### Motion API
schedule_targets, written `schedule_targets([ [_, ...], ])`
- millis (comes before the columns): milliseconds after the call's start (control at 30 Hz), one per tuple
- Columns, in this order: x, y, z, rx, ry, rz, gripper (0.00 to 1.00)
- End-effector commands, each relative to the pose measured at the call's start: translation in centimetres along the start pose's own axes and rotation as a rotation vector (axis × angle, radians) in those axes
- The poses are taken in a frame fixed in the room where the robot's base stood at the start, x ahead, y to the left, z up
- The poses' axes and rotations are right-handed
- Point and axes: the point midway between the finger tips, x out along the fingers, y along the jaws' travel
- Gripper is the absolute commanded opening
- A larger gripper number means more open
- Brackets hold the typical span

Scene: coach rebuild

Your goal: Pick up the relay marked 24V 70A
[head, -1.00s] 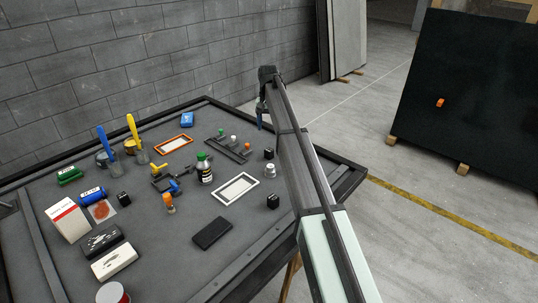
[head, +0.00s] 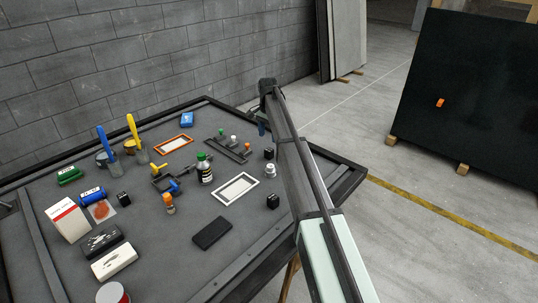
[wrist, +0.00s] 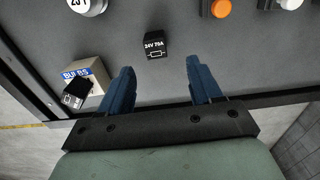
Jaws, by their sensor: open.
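The relay marked 24V 70A (wrist: 156,45) is a small black cube with white print, upright on the grey table top in the wrist view. In the head view it appears to be the black cube (head: 269,153) just left of my arm. My gripper (wrist: 160,72) is open and empty, with its two blue fingers well apart. In the wrist view the relay lies beyond the fingertips, roughly centred between them.
A box marked BULBS (wrist: 91,74) stands left of the fingers, with a black block (wrist: 77,92) by it. A silver capped part (head: 270,170), an orange button (wrist: 220,8) and a white one (wrist: 291,3) are near the relay. The table rim (wrist: 280,98) passes beneath the fingers.

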Motion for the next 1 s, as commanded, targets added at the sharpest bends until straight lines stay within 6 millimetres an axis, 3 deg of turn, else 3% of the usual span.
schedule_targets([
  [133,2.5,0.1,0.0,-0.001,-0.001,0.001,0.64],
  [467,4.5,0.2,0.1,-0.001,0.0,0.0,0.64],
  [800,8.6,0.7,0.3,-0.001,0.0,0.0,0.64],
  [1000,8.9,0.7,0.3,-0.001,0.001,-0.001,0.64],
])
